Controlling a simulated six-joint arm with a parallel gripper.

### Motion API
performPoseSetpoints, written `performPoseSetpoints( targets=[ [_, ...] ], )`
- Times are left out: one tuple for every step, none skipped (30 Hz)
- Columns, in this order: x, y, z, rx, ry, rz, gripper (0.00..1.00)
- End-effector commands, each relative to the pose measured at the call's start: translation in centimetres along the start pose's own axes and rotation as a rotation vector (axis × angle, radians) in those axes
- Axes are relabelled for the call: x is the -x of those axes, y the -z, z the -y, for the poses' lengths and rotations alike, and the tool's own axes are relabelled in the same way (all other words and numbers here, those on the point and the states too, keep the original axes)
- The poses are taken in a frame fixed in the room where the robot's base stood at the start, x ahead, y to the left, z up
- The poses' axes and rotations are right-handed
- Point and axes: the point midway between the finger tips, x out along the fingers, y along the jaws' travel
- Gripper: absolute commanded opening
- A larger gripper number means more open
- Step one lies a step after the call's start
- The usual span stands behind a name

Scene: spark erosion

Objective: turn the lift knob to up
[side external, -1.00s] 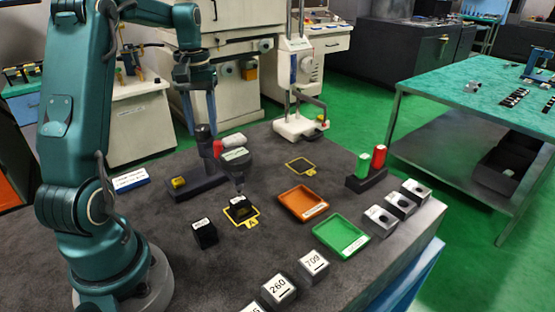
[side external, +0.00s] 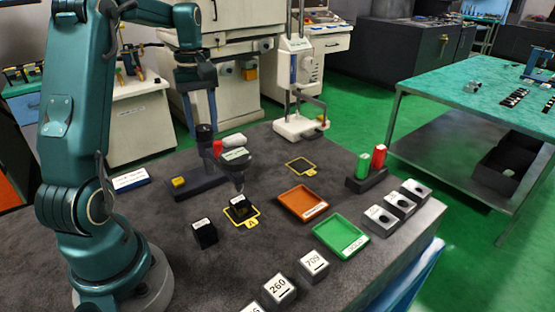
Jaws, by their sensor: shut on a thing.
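The small spark erosion machine stands on the dark bench on a dark base (side external: 207,189). It has a post, a round dark head (side external: 236,156) with a white label, and a red part (side external: 217,148) and white cylinder (side external: 233,140) beside it. The dark lift knob (side external: 204,132) appears to be the black piece on top of the post. My gripper (side external: 204,122) points straight down and is shut on this knob. The fingertips are small, and the knob's pointer and markings cannot be read. A dark block (side external: 240,205) sits under the head on a yellow-outlined mark.
Another black block (side external: 204,233) stands nearby. An orange tray (side external: 285,198) and green tray (side external: 325,230) lie to the right. Red and green pieces (side external: 378,157) stand in a dark holder. Grey blocks (side external: 313,266) line the front edge. A white stand (side external: 299,125) rises behind.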

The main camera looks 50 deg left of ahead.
Motion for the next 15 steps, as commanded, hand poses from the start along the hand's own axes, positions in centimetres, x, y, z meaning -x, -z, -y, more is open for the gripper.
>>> performPoseSetpoints(
  targets=[
    [0.17, -0.01, -0.01, 0.002, -0.002, -0.002, 0.00],
    [0.17, -0.01, -0.01, 0.002, -0.002, -0.002, 0.00],
    [0.18, -0.01, -0.01, 0.002, -0.002, -0.002, 0.00],
    [0.18, -0.01, -0.01, 0.002, -0.002, -0.002, 0.00],
    [0.18, -0.01, -0.01, 0.002, -0.002, -0.002, 0.00],
    [0.18, -0.01, -0.01, 0.001, -0.002, -0.002, 0.00],
    [0.18, -0.01, -0.01, 0.001, -0.002, -0.002, 0.00],
    [0.18, -0.01, -0.01, 0.001, -0.002, -0.002, 0.00],
    [0.18, -0.01, -0.01, 0.001, -0.002, -0.002, 0.00],
    [0.18, 0.00, -0.01, 0.001, -0.003, -0.002, 0.58],
    [0.18, 0.01, -0.01, 0.001, -0.003, -0.002, 0.70],
    [0.16, 0.01, -0.01, 0.001, -0.002, -0.002, 0.77],
    [0.15, 0.01, -0.01, 0.001, -0.002, -0.002, 0.77],
    [0.14, 0.01, -0.01, 0.001, -0.002, -0.002, 0.77],
    [0.12, 0.01, -0.01, 0.001, -0.002, -0.002, 0.77]
  ],
)
